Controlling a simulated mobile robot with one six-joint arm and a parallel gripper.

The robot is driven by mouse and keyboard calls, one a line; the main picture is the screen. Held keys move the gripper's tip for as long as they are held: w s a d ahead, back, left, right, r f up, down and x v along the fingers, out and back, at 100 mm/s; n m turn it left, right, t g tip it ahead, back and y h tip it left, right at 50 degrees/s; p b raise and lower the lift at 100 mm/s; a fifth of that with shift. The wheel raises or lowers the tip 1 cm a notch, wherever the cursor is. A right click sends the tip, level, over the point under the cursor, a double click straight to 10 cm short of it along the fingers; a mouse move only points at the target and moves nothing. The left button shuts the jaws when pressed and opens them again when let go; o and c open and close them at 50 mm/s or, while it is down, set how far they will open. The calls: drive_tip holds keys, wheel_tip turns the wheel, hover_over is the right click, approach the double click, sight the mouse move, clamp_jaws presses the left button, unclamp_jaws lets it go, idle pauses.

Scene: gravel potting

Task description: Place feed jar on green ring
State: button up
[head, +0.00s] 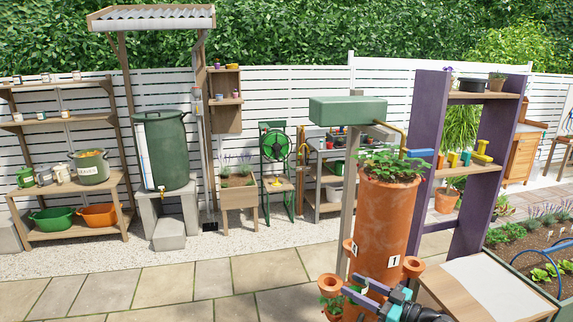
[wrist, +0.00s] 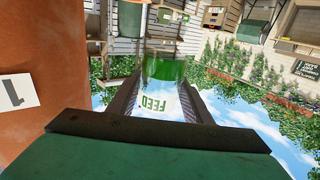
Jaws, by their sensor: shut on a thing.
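The feed jar (wrist: 163,98) is clear glass with a white FEED label and green contents. In the wrist view, which is upside down, it sits between the two dark fingers of my gripper (wrist: 162,82). My gripper is shut on it, and the jar looks about upright. In the head view my gripper (head: 366,290) is at the bottom, just in front of the terracotta tower planter (head: 385,225); the jar is small and partly hidden there. I cannot make out a green ring in either view.
The tower planter, with side pockets and a number 1 tag (head: 394,261), stands close beside my gripper. A purple shelf unit (head: 425,110) and a pale-topped bench (head: 490,285) are at right. A wooden bench with pots (head: 75,190) is at far left. Open paving (head: 190,285) lies at left.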

drive_tip(key=a+f+g+y+b, duration=0.1)
drive_tip(key=a+f+b, duration=0.3)
drive_tip(key=f+b, duration=0.5)
drive_tip(key=shift+s+f+n+b, duration=0.15)
drive_tip(key=shift+f+n+b, duration=0.1)
drive_tip(key=shift+n+b, duration=0.25)
idle(0.5)
drive_tip(key=shift+d, duration=0.1)
drive_tip(key=shift+s, duration=0.2)
idle(0.5)
